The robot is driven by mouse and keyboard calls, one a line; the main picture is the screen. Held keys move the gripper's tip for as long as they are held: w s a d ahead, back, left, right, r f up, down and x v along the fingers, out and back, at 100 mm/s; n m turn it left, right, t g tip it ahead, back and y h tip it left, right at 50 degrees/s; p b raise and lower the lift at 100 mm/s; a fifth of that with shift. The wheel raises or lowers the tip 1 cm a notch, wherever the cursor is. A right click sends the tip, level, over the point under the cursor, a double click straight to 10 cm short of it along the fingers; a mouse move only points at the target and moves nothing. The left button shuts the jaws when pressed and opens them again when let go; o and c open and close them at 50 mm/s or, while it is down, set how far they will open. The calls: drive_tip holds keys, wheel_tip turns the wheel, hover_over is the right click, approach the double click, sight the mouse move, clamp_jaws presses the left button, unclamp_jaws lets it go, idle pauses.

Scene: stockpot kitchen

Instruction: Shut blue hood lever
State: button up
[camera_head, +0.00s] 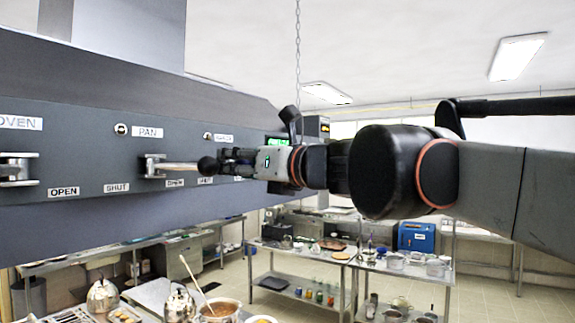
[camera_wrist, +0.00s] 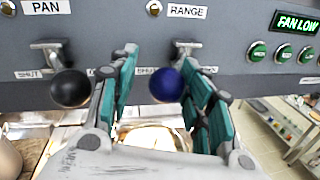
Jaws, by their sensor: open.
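The blue ball knob (camera_wrist: 167,85) of the hood lever shows in the wrist view, below the RANGE label. Its metal bracket (camera_wrist: 187,48) is on the grey hood panel, and the lever sticks out from it. My gripper (camera_wrist: 161,66) is open, with teal-padded fingers on the left and right of the blue knob. The knob appears between them; I cannot tell whether either finger touches it. A SHUT label (camera_wrist: 145,71) is partly covered near the left finger. In the head view my gripper (camera_head: 240,157) is at the panel, and the blue knob is hidden.
A black-knobbed lever (camera_wrist: 70,88) under the PAN label stands close left of my gripper. Green buttons (camera_wrist: 283,53) and a FAN LOW display (camera_wrist: 296,23) are on the right. Another lever (camera_head: 18,168) is at far left. Tables with cookware (camera_head: 340,258) stand below.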

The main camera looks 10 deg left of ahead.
drive_tip(key=shift+d+f, duration=0.1)
drive_tip(key=shift+f, duration=0.15)
drive_tip(key=shift+d, duration=0.15)
drive_tip(key=v, duration=1.1)
drive_tip(key=shift+s+d+r, duration=0.15)
drive_tip(key=shift+s+d, duration=0.05)
drive_tip(key=shift+s, duration=0.1)
drive_tip(key=s+d+f+n+g+h+b, duration=0.1)
drive_tip(key=s+d+f+n+h+b, duration=0.3)
drive_tip(key=f, duration=1)
drive_tip(key=w+d+f+n+b, duration=0.1)
drive_tip(key=d+f+n+b, duration=0.2)
drive_tip(key=f+n+b, duration=0.75)
drive_tip(key=s+d+f+m+g+h+b, duration=0.1)
drive_tip(key=s+d+f+h+b, duration=0.2)
drive_tip(key=f, duration=1.5)
drive_tip(key=s+d+f+n+h+b, duration=0.2)
drive_tip(key=d+f+n+b, duration=0.2)
drive_tip(key=f, duration=0.8)
drive_tip(key=s+d+f+n+h+b, duration=0.2)
drive_tip(key=d+f+b, duration=0.5)
drive_tip(key=f, duration=0.6)
drive_tip(key=s+d+f+n+h+b, duration=0.3)
drive_tip(key=d+f+n+b, duration=0.3)
drive_tip(key=f, duration=0.7)
drive_tip(key=shift+d+n+g+h+b, duration=0.4)
drive_tip(key=shift+d+n+h, duration=0.1)
drive_tip(key=shift+d, duration=0.6)
